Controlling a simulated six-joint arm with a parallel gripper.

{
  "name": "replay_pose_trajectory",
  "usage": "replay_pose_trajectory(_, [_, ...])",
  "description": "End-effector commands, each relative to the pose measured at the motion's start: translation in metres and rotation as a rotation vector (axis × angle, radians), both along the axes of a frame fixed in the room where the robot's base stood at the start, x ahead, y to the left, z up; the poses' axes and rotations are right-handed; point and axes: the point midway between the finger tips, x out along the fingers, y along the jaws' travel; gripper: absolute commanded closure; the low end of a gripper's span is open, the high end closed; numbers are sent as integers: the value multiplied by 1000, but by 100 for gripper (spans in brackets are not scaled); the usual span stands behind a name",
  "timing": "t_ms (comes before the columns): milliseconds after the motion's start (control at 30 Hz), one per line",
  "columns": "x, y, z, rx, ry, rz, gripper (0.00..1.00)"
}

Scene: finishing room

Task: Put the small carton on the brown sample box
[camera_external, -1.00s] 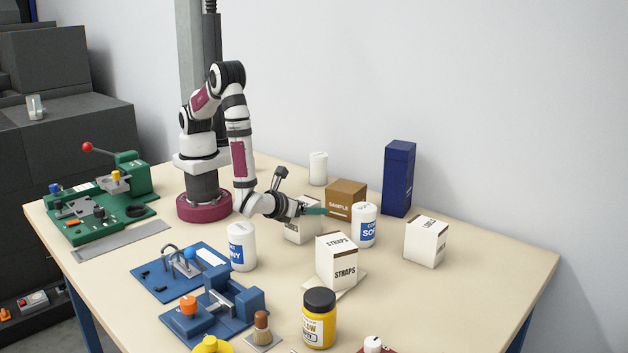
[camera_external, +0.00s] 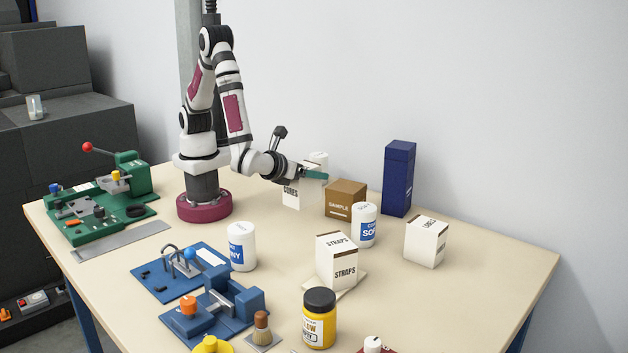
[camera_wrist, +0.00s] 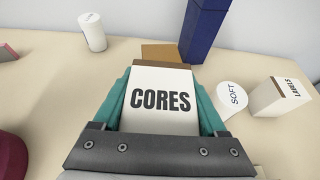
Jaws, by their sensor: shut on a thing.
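My gripper (camera_external: 306,173) is shut on a small white carton (camera_external: 292,195) marked CORES and holds it above the table, left of the brown sample box. In the wrist view the carton (camera_wrist: 160,100) sits between the two teal fingers and its CORES face shows. The brown sample box (camera_external: 345,199) stands on the table toward the back, with its top clear. In the wrist view only part of the brown box (camera_wrist: 160,52) shows beyond the carton.
A tall blue box (camera_external: 398,180) stands right of the sample box. A white SOFT can (camera_external: 364,226) stands just in front of it. A STRAPS carton (camera_external: 337,262) and a LABELS carton (camera_external: 426,243) stand nearer. A white cylinder (camera_wrist: 92,32) is behind my held carton.

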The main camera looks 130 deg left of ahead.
Motion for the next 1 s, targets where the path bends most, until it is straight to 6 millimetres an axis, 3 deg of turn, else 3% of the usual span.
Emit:
replay_pose_trajectory(67, [4,5,9,-4,-4,-1,95])
replay_pose_trajectory(300, [25,54,83,-9,-9,-23,95])
replay_pose_trajectory(400, [26,69,98,-2,-4,-28,95])
replay_pose_trajectory(467, [23,82,95,1,2,-27,95])
replay_pose_trajectory(733, [4,160,46,-2,5,-26,95])
replay_pose_trajectory(867, [1,178,34,-1,3,-29,95])
replay_pose_trajectory(1000, [0,181,8,-3,6,-33,95])
